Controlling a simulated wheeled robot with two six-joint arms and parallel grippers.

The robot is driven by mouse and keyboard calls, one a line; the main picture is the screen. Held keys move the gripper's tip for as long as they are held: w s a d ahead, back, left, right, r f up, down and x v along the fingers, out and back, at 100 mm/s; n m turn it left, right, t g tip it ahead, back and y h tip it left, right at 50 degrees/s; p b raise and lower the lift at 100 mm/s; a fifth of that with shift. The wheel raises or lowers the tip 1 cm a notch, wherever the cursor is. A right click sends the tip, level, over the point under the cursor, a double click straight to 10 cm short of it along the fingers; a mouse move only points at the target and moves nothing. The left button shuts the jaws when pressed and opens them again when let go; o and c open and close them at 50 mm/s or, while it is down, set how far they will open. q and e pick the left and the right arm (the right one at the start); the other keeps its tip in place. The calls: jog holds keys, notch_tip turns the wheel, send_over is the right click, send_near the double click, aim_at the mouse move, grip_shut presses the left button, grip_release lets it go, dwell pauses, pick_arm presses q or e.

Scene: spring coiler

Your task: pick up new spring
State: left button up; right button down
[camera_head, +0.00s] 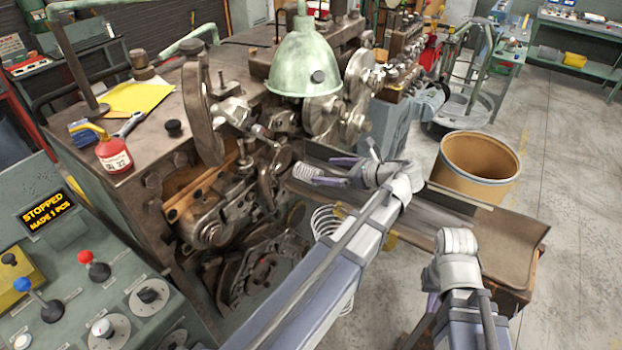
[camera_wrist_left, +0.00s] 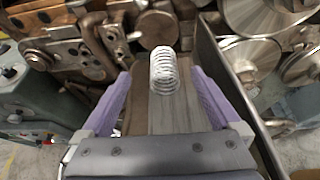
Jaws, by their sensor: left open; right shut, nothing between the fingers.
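A pale, bright coil spring (camera_head: 307,172) lies at the machine-side end of the metal chute (camera_head: 518,238). It also shows in the left wrist view (camera_wrist_left: 163,66), upright in that picture, just beyond the fingertips and midway between them. My left gripper (camera_head: 335,171) is open, with its two purple fingers (camera_wrist_left: 163,80) pointing at the spring from either side. Nothing is held in it.
The coiling machine (camera_head: 235,190) stands left of the chute under a green lamp (camera_head: 304,65). A display (camera_head: 47,212) reads STOPPED. A brown drum (camera_head: 478,165) stands behind the chute. Larger coils (camera_head: 325,220) show beneath my left arm. The chute wall (camera_wrist_left: 232,75) rises close beside my fingers.

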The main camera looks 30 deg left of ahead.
aim_at(308, 172)
pick_arm(q)
jog(key=shift+w+f+b, duration=0.2)
jog(key=shift+f+b, duration=0.55)
jog(key=shift+f, duration=0.4)
jog(key=shift+b+x, duration=0.45)
jog(key=shift+x, duration=0.65)
jog(key=shift+a, duration=0.25)
jog(key=b+x, duration=0.1)
jog(key=x, duration=0.4)
jog(key=shift+w+a+b, duration=0.1)
jog(key=shift+b, duration=0.3)
jog(key=shift+r, duration=0.1)
jog(key=c, duration=1.5)
